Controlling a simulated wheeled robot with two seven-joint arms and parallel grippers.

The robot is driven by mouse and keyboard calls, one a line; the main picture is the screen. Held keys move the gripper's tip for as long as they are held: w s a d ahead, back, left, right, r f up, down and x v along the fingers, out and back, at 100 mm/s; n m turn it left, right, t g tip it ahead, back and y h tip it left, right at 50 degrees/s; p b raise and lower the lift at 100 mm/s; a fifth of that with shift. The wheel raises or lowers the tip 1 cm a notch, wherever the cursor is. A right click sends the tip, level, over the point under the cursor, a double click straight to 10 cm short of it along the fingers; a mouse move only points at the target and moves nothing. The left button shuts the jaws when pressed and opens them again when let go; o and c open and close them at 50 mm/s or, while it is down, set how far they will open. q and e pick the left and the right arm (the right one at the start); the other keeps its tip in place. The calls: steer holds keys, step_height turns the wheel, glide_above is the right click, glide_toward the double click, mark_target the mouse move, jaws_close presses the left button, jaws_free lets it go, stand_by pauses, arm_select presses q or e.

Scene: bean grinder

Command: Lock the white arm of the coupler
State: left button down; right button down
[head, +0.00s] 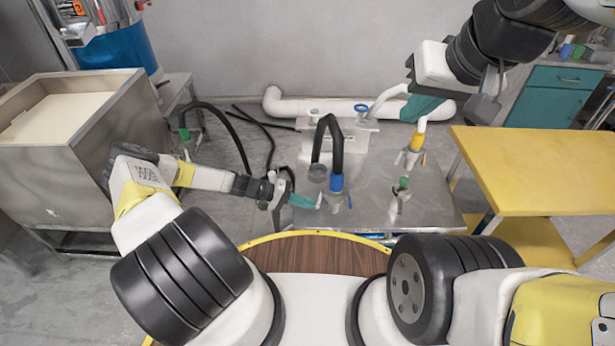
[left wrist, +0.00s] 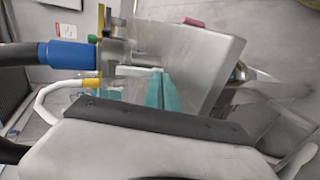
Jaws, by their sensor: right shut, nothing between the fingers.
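The coupler (head: 336,184) has a blue collar and joins a black hose at the front of the metal table. In the left wrist view the coupler (left wrist: 68,55) lies sideways, with a grey metal body. Its thin white arm (left wrist: 138,70) runs to the teal fingertips; it shows small in the head view (head: 319,203). My left gripper (head: 305,201) is at the coupler's left side. In the left wrist view its fingers (left wrist: 162,90) are close together at the arm's end; a grip is not clear. My right gripper (head: 420,107) is shut and empty, above the back right of the table.
The metal table (head: 375,210) also carries a green-ringed fitting (head: 403,185) and a yellow-collared white pipe (head: 417,140). A black hose (head: 225,125) loops at left. A steel bin (head: 75,130) stands left and a yellow table (head: 540,175) right.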

arm_select(q)
steer(key=shift+d, duration=0.1)
stand_by(0.5)
steer(key=shift+r, duration=0.1)
steer(key=shift+r, duration=0.7)
